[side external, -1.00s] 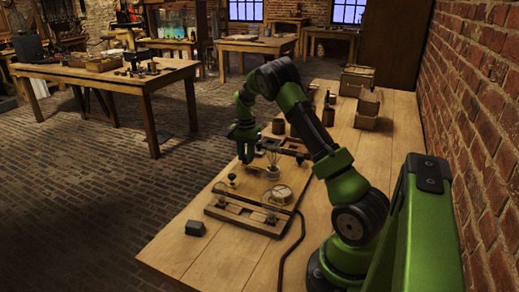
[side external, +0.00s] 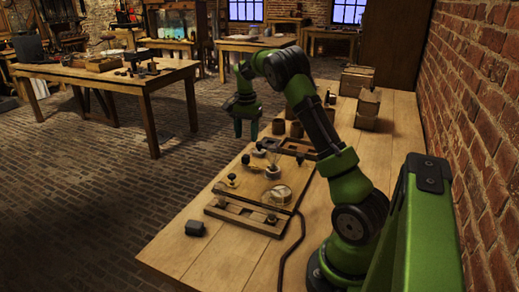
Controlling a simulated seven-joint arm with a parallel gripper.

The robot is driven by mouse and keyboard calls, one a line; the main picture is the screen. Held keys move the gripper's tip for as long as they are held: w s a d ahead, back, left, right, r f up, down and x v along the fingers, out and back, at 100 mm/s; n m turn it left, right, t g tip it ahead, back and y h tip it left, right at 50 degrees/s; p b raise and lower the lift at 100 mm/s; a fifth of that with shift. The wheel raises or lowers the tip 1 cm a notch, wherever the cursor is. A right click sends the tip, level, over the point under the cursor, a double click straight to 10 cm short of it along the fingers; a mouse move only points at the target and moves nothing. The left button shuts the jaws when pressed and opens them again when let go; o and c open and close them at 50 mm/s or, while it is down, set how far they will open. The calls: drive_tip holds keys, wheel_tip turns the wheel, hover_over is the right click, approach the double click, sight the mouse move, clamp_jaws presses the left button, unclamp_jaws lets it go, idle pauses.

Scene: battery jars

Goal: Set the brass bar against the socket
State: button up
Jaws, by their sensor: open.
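My gripper (side external: 246,133) hangs above the far left edge of the wooden apparatus board (side external: 236,197), fingers down, apart and empty. Small brass-coloured fittings (side external: 229,184) show at the board's left side by a black knob (side external: 231,177). Another black knob (side external: 245,159) stands at the far left of the board, below my gripper. A small upright piece with pale rods (side external: 272,171) stands near the board's back. At this size I cannot tell which fitting is the brass bar or the socket, or whether they touch.
A round pale dial (side external: 281,194) sits on the board's right part. A dark block (side external: 195,228) lies on the bench in front. Dark jars (side external: 279,127) and wooden boxes (side external: 366,108) stand farther back. A dark cable runs along the board's right.

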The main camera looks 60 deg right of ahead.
wheel_tip(320, 180, up, 8)
drive_tip(key=shift+r, duration=0.25)
drive_tip(key=s+a+r+n+t+y, duration=0.1)
drive_tip(key=s+a+n+t, duration=0.2)
drive_tip(key=a, duration=1.4)
drive_tip(key=s+a+r+n+t+y, duration=0.1)
drive_tip(key=s+a+n+t, duration=0.3)
drive_tip(key=s+a+n, duration=0.7)
drive_tip(key=s+a, duration=0.2)
drive_tip(key=a, duration=0.4)
drive_tip(key=shift+s+a+r, duration=0.15)
drive_tip(key=shift+r, duration=0.1)
